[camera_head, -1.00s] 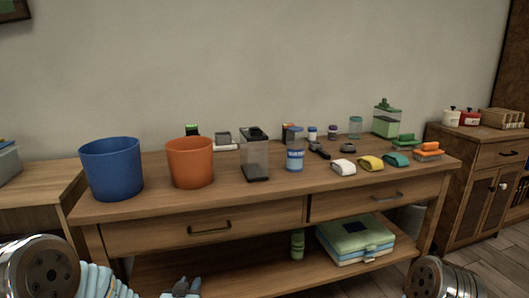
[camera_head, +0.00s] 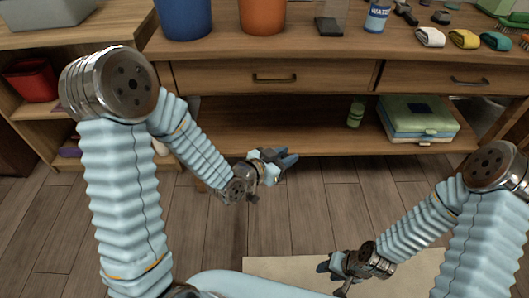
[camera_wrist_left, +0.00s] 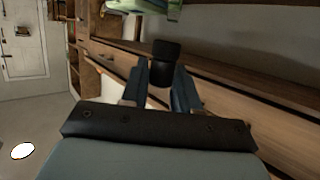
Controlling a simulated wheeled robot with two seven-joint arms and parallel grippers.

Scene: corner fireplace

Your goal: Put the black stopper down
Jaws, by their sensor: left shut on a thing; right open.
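In the head view this gripper is in front of the wooden table's (camera_head: 225,77) lower shelf, and I cannot make out the stopper there. My right gripper (camera_head: 334,268) is open and low at the bottom of the head view, over the floor, away from the table.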

